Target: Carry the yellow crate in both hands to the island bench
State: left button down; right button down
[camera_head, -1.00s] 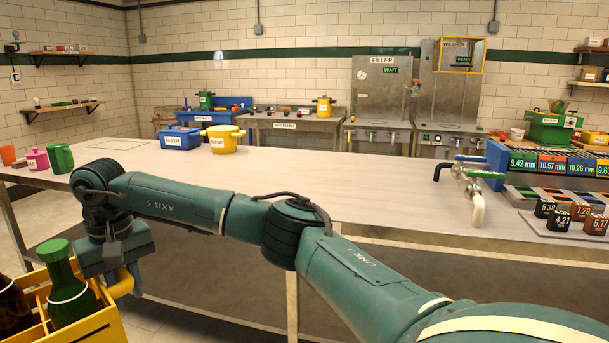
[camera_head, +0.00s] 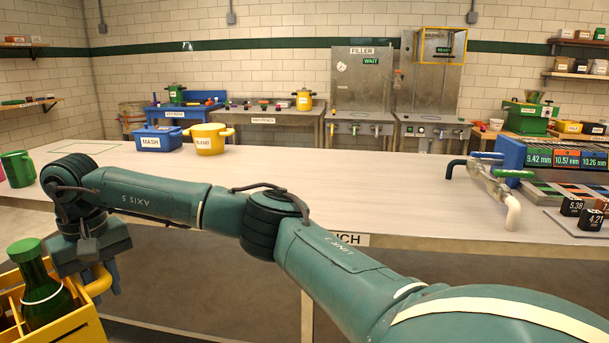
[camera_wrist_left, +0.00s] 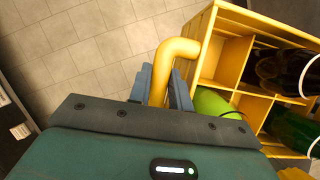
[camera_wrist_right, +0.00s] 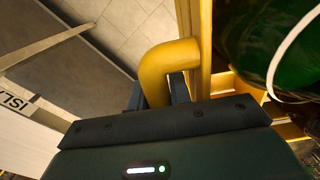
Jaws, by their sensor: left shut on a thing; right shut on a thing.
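The yellow crate (camera_head: 70,328) shows at the lower left of the head view, partly cut off by the frame edge. It has compartments, with a green-capped bottle (camera_head: 38,290) in one; more bottles show in the left wrist view. My right gripper (camera_head: 106,285) is shut on the crate's near handle, which also shows in the right wrist view (camera_wrist_right: 165,65). My left gripper (camera_wrist_left: 172,92) is shut on the other yellow handle (camera_wrist_left: 175,52); it is outside the head view. The island bench (camera_head: 330,190) is the long pale-topped bench ahead, beyond my right arm.
On the bench stand a blue MASH tub (camera_head: 158,140), a yellow pot (camera_head: 210,138) and a green mug (camera_head: 17,168) at left. A pipe fitting (camera_head: 495,180) and dark labelled blocks (camera_head: 572,206) are at right. An outlined area (camera_head: 88,148) and the bench middle are clear.

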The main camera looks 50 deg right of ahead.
aim_at(324, 185)
jog(key=i+z, duration=0.2)
jog(key=i, duration=0.3)
jog(key=z, duration=1.45)
jog(key=i+z, duration=0.15)
jog(key=z, duration=0.25)
jog(key=i, duration=1.3)
